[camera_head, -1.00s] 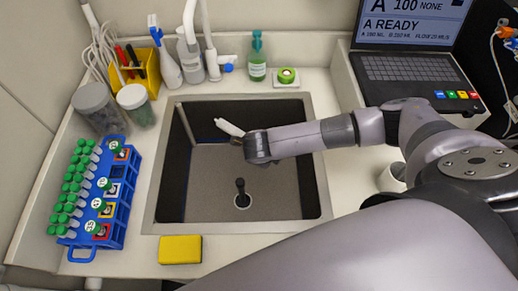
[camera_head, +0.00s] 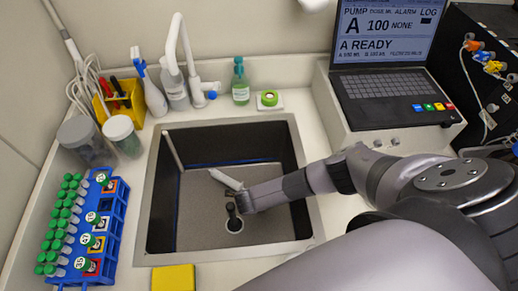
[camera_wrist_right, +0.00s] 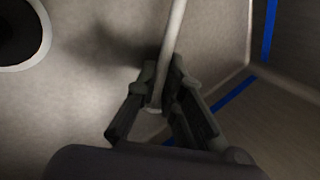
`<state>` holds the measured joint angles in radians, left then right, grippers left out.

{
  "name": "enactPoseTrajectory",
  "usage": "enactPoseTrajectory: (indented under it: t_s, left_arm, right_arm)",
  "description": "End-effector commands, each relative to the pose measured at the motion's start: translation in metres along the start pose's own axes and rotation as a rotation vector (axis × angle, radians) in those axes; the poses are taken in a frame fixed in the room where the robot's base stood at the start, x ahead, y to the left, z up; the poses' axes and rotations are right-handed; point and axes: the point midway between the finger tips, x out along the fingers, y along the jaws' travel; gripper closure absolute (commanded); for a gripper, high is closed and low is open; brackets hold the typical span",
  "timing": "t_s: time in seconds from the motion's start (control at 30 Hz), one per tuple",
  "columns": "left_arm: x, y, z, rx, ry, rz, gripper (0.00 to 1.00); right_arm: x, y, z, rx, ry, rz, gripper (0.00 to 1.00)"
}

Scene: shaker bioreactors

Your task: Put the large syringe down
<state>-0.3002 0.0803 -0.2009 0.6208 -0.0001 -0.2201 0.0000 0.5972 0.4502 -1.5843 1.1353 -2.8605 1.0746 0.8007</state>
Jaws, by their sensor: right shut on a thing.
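My right gripper (camera_head: 238,196) is inside the sink (camera_head: 300,135) and is shut on a slim white item, the large syringe as far as I can tell (camera_head: 225,179). The white item points up and left from the fingers in the head view. In the right wrist view the white shaft (camera_wrist_right: 174,40) runs up from between the fingers of my right gripper (camera_wrist_right: 160,105). The fingers hide its held part, and I cannot tell whether it touches the sink floor. My left gripper is not in view.
A blue tube rack (camera_head: 105,235) stands left, a yellow sponge (camera_head: 173,279) in front. A faucet (camera_head: 190,60) and green bottle (camera_head: 240,85) stand behind; a laptop (camera_head: 395,85) is right.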

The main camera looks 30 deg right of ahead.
Motion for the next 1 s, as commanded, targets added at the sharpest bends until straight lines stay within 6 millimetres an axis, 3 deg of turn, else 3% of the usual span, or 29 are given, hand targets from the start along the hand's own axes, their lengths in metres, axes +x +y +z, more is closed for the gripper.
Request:
enactPoseTrajectory:
  t_s: [0.3, 0.33, 0.43, 0.73, 0.87, 1.0]
  left_arm:
    - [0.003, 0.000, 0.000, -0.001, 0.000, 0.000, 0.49]
    - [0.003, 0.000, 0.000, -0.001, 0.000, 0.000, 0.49]
    - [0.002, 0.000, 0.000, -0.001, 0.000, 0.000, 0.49]
    - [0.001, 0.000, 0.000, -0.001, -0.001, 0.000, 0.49]
    - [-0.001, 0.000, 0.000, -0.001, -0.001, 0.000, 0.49]
    - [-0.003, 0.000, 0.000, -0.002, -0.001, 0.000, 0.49]
  right_arm:
    - [0.003, 0.001, 0.000, 0.000, 0.000, 0.000, 1.00]
    - [0.002, 0.001, 0.000, 0.001, 0.000, 0.000, 0.90]
    - [0.002, 0.001, 0.000, 0.001, 0.000, 0.000, 0.83]
    - [0.001, 0.000, 0.000, 0.001, 0.000, 0.000, 0.83]
    - [-0.006, 0.000, 0.001, 0.000, -0.001, 0.002, 0.83]
    - [-0.025, -0.001, 0.001, 0.000, -0.002, 0.002, 0.83]
